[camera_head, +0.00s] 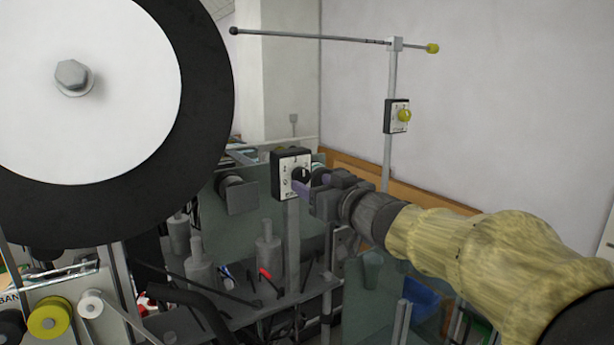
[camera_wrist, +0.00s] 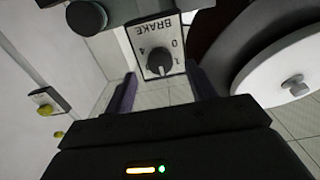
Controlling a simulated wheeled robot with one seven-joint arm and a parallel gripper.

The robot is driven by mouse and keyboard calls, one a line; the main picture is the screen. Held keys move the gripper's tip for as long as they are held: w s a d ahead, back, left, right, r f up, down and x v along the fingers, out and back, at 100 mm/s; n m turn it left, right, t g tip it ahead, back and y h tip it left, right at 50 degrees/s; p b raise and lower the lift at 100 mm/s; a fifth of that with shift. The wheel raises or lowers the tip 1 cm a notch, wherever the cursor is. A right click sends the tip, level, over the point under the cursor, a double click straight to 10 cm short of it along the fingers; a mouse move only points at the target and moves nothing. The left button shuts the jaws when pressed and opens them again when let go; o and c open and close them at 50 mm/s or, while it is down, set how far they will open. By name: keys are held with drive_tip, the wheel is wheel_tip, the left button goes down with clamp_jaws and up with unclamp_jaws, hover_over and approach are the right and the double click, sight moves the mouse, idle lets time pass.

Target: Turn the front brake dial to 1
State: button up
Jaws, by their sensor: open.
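The brake dial is a black knob (camera_head: 300,175) on a white plate fixed to a dark box (camera_head: 279,175) on a grey post. In the wrist view the knob (camera_wrist: 158,63) shows on its plate (camera_wrist: 150,38), upside down, with BRAKE and the figures 4, 0 and 1 readable. I cannot tell for sure which figure the knob points at. My gripper (camera_head: 307,188) is close in front of the dial. In the wrist view my gripper (camera_wrist: 164,90) is open, with one purple finger on each side of the knob and a gap to each. I see no contact.
A large white and black roll (camera_head: 120,90) fills the upper left; its white disc (camera_wrist: 285,80) is close right of my fingers in the wrist view. A second box with a yellow knob (camera_head: 404,115) hangs on a pole at the right. Machine parts crowd below the dial.

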sight(304, 178)
drive_tip(key=shift+p+x, duration=0.35)
drive_tip(key=shift+x, duration=2)
drive_tip(key=shift+s, duration=0.25)
drive_tip(key=shift+c, duration=0.9)
drive_tip(key=shift+d, duration=0.1)
drive_tip(key=c, duration=0.8)
drive_tip(key=shift+n, duration=0.4)
drive_tip(key=n+b, duration=0.2)
drive_tip(key=n, duration=0.3)
drive_tip(key=shift+w, duration=0.1)
drive_tip(key=n+b, duration=0.2)
drive_tip(key=n, duration=0.4)
drive_tip(key=shift+b, duration=0.3)
